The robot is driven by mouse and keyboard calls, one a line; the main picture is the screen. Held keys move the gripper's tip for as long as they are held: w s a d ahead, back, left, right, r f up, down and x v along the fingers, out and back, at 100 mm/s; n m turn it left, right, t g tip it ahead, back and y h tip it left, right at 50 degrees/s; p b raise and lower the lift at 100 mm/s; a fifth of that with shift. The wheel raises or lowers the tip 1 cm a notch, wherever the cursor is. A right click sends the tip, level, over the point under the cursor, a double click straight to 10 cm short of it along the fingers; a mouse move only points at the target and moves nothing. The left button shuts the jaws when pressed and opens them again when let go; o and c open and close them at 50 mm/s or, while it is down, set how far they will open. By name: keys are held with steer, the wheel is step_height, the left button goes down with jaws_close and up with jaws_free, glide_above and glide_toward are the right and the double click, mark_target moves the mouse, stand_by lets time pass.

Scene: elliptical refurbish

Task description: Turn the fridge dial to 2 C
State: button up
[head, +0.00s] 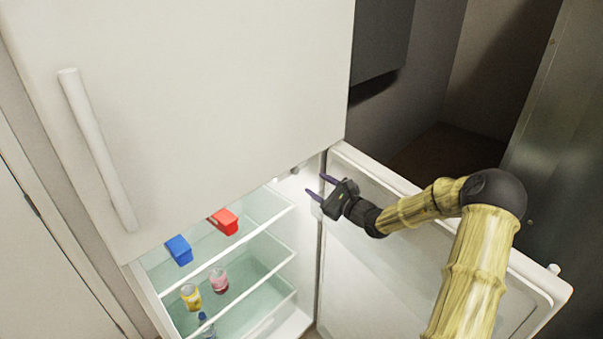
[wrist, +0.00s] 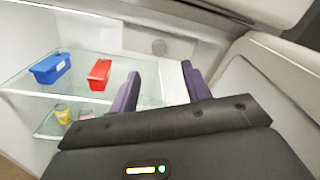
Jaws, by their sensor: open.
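The fridge (head: 215,80) has its lower compartment open, with the door (head: 400,240) swung out to the right. A small grey round knob (head: 295,171), likely the dial, sits high on the inner right side in the head view. In the wrist view a pale round disc (wrist: 159,47) shows on the inner wall, beyond my fingertips; its markings and setting are too faint to read. My gripper (head: 315,186) is open and empty at the compartment's upper right, a little right of the knob and apart from it. Its two purple fingers (wrist: 160,72) point at the wall.
Glass shelves hold a blue box (head: 179,250), a red box (head: 223,221), a yellow jar (head: 191,297), a pink jar (head: 219,281) and a blue-capped bottle (head: 205,324). The open door stands close to my arm. The closed upper door overhangs the opening.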

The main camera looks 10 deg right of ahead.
mark_target(297, 172)
steer(key=p+x, duration=0.2)
steer(key=x, duration=0.6)
steer(key=shift+c, duration=0.2)
steer(key=c, duration=1)
